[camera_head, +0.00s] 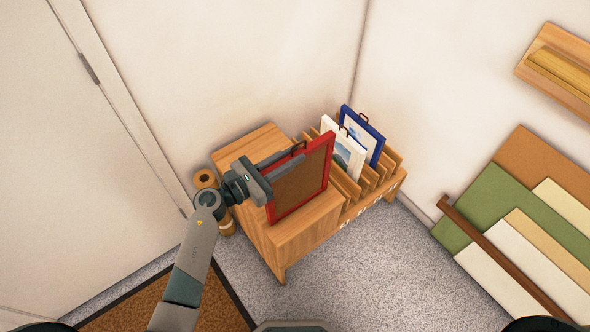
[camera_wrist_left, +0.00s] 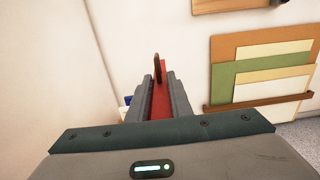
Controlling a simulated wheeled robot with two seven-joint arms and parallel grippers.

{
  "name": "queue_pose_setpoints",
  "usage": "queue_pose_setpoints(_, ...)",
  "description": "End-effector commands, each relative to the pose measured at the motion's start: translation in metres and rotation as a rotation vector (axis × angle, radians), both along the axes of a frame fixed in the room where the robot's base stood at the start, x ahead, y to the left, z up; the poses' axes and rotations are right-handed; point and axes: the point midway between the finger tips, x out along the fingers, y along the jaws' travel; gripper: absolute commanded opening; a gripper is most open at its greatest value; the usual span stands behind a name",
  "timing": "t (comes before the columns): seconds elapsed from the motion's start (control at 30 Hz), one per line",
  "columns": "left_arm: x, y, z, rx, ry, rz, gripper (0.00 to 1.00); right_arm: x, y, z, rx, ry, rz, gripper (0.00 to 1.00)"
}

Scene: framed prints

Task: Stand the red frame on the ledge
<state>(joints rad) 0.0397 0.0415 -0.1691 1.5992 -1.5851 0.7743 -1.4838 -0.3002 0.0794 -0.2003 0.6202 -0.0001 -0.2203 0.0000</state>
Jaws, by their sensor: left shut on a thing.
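The red frame (camera_head: 301,181) is upright in the head view, its brown back showing and a small dark hanger at its top edge. My left gripper (camera_head: 283,160) is shut on its top edge. In the left wrist view the frame's red edge (camera_wrist_left: 160,100) lies between the two fingers (camera_wrist_left: 160,98). The frame is in front of the wooden cabinet top; I cannot tell whether its lower edge touches the cabinet. The ledge (camera_head: 553,72) is a wooden shelf on the right wall at the upper right. My right gripper is not in view.
The wooden cabinet (camera_head: 300,240) has a slotted rack (camera_head: 376,190) holding a white frame (camera_head: 342,150) and a blue frame (camera_head: 372,130). Several coloured boards (camera_head: 530,215) lean on the right wall behind a brown rail. Cardboard rolls (camera_head: 206,180) stand left of the cabinet.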

Motion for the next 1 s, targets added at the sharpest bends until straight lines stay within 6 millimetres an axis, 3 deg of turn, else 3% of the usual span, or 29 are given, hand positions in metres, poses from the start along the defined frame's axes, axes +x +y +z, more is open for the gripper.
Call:
queue_pose_setpoints(0.67, 0.0, 0.0, 0.041, 0.0, -0.005, 0.0, 0.0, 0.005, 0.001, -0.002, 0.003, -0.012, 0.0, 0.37)
queue_pose_setpoints(1.0, -0.02, -0.029, 0.063, -0.002, -0.004, -0.002, 0.0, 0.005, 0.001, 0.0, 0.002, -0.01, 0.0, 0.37)
